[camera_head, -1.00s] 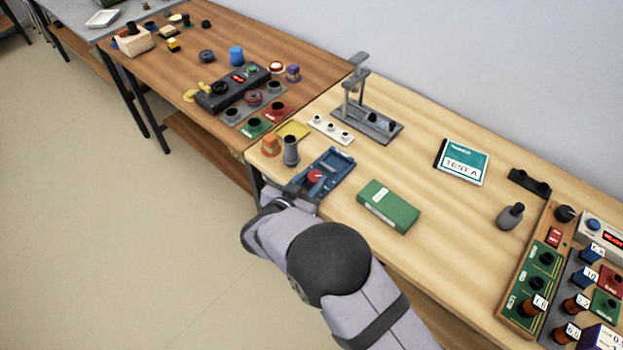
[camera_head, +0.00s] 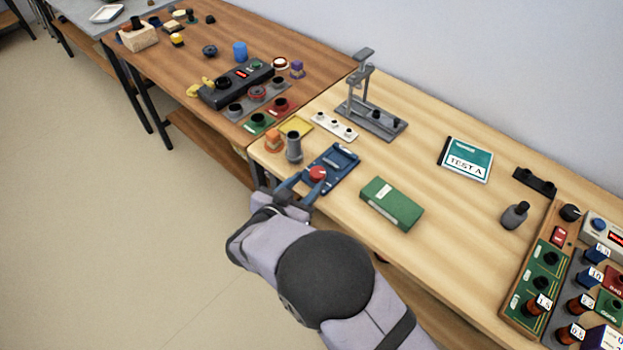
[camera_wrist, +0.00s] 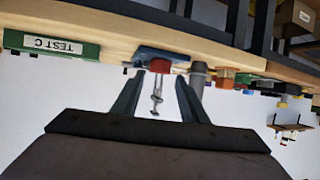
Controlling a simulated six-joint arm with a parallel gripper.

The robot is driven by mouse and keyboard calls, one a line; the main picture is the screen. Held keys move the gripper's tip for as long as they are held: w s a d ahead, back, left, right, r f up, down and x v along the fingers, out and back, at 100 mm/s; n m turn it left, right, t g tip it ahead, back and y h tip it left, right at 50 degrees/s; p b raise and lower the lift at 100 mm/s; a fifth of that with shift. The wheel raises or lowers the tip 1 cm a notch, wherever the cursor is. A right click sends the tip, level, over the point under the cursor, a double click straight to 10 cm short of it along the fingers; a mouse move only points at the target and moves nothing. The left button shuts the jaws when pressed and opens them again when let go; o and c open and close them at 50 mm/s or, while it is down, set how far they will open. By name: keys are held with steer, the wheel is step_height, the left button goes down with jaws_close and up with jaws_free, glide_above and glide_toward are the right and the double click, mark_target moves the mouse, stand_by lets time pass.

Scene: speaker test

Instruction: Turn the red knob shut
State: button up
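The red knob (camera_head: 317,173) sits on a blue base plate (camera_head: 342,163) near the front edge of the light wood table. My gripper (camera_head: 305,183) is at that edge, its fingers pointing at the knob. In the wrist view, which is upside down, my gripper (camera_wrist: 160,78) has its two fingers apart with nothing held. The red knob (camera_wrist: 158,66) shows between and just beyond the fingertips there. The blue base (camera_wrist: 160,54) is behind it. I cannot tell whether a finger touches the knob.
A grey cylinder (camera_head: 294,147) and an orange piece (camera_head: 273,140) stand left of the base. A green box (camera_head: 392,204) lies to its right. A grey stand (camera_head: 372,122) rises behind. The table between the green box and the TEST A book (camera_head: 466,159) is clear.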

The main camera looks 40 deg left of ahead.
steer(key=shift+v, duration=1.1)
steer(key=shift+w+r, duration=0.1)
steer(key=shift+w, duration=0.05)
